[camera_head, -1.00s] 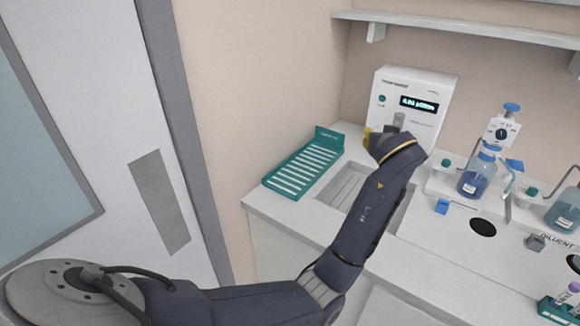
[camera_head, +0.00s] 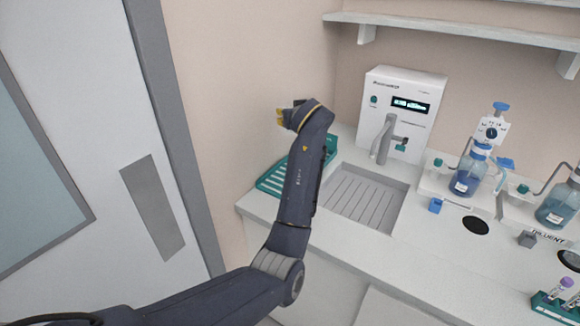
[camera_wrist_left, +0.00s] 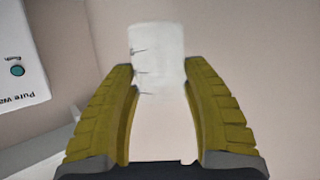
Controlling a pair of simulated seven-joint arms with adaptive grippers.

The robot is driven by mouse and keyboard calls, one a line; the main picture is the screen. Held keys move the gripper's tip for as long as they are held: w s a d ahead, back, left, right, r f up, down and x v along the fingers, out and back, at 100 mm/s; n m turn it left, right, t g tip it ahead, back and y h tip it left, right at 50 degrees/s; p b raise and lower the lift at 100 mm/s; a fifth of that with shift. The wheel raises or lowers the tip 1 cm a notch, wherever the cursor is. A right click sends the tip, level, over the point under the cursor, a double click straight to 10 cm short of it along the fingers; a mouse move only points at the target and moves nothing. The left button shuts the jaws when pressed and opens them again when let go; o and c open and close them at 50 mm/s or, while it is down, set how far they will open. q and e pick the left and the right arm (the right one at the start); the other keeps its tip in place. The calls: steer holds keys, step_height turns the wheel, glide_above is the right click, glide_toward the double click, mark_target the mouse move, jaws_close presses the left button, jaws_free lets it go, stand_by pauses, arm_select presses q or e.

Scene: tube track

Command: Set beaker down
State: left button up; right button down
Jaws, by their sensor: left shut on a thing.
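My left gripper (camera_head: 281,117) is raised over the far left end of the counter, near the wall. In the left wrist view, its yellow fingers (camera_wrist_left: 160,85) are shut on a pale, translucent beaker (camera_wrist_left: 158,58) with dark marks on its side. The beaker is held in the air against the plain wall; I cannot make it out in the head view. A green slatted rack (camera_head: 268,184) lies on the counter below, partly hidden by my left arm. My right gripper is not in view.
A grey grooved sink (camera_head: 362,197) lies right of the rack. A white water dispenser (camera_head: 400,91) with a grey spout (camera_head: 383,142) stands behind it. Blue bottles (camera_head: 470,172) stand to the right, below a shelf (camera_head: 440,29).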

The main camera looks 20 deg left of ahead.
arm_select(q)
step_height(320, 180, down, 19)
steer(key=shift+r, duration=0.2)
stand_by(0.5)
steer(key=shift+f, duration=0.15)
steer(key=o, duration=0.9)
steer(key=shift+o, duration=0.2)
steer(key=v, duration=0.7)
steer(key=shift+d, duration=0.1)
steer(key=shift+s+r, duration=0.25)
